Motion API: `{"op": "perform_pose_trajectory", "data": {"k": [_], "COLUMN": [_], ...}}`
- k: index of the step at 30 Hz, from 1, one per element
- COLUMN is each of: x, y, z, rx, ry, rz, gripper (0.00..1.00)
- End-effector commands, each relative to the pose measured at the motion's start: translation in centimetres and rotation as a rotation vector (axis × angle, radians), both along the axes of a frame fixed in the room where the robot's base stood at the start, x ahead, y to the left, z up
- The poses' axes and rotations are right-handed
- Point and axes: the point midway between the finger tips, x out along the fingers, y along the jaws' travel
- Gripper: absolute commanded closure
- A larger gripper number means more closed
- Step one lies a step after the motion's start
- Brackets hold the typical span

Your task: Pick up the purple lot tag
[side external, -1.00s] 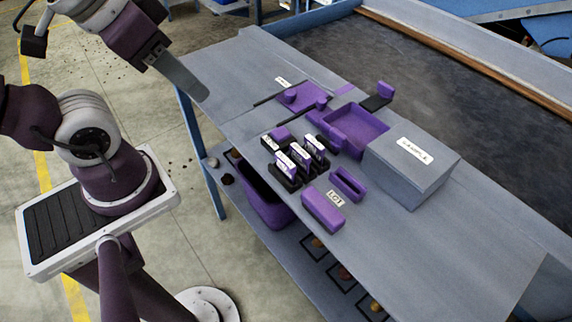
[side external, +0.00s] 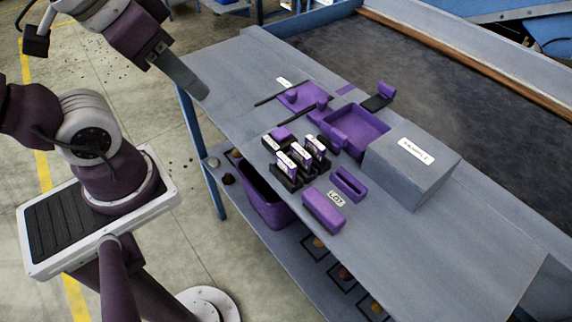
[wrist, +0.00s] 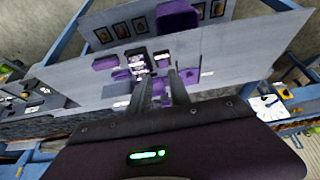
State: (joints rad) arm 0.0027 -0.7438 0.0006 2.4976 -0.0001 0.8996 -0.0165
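Several upright purple tags with white labels (side external: 302,155) stand in black holders on the grey bench in the side view. The print is too small to tell which is the lot tag. A slotted purple block (side external: 348,184) and a long purple block (side external: 323,211) sit beside a white label reading LOT (side external: 336,198). My gripper (side external: 199,90) is above the bench's left end, well away from the tags and holding nothing visible. In the wrist view my gripper (wrist: 159,74) has its two fingers apart, with small purple items on the bench seen beyond them.
A purple open tray (side external: 377,124) and a grey labelled box (side external: 430,172) stand behind and right of the tags. A flat purple plate (side external: 305,93) lies farther back. A purple bin (side external: 262,200) is below the bench edge. The bench's front right is clear.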

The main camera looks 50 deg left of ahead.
Motion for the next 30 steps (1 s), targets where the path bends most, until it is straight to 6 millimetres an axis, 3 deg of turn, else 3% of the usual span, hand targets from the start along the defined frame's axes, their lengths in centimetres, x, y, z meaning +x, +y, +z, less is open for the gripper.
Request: {"op": "perform_pose_trajectory", "data": {"k": [2, 5, 9, 12, 15, 20, 30], "x": [0.9, 3.5, 7.8, 9.8, 10.8, 11.2, 11.2], "y": [-0.4, -1.6, -4.5, -6.3, -7.6, -8.1, -7.8], "z": [-0.1, -0.8, -4.0, -6.9, -9.1, -11.0, -16.7], "rx": [-0.056, -0.202, -0.348, -0.377, -0.377, -0.374, -0.374], "ry": [0.038, 0.153, 0.32, 0.377, 0.391, 0.387, 0.388], "rz": [0.077, 0.344, 0.861, 1.185, 1.404, 1.526, 1.524], "gripper": [0.76, 0.76, 0.76, 0.76, 0.76, 0.76, 0.76]}}
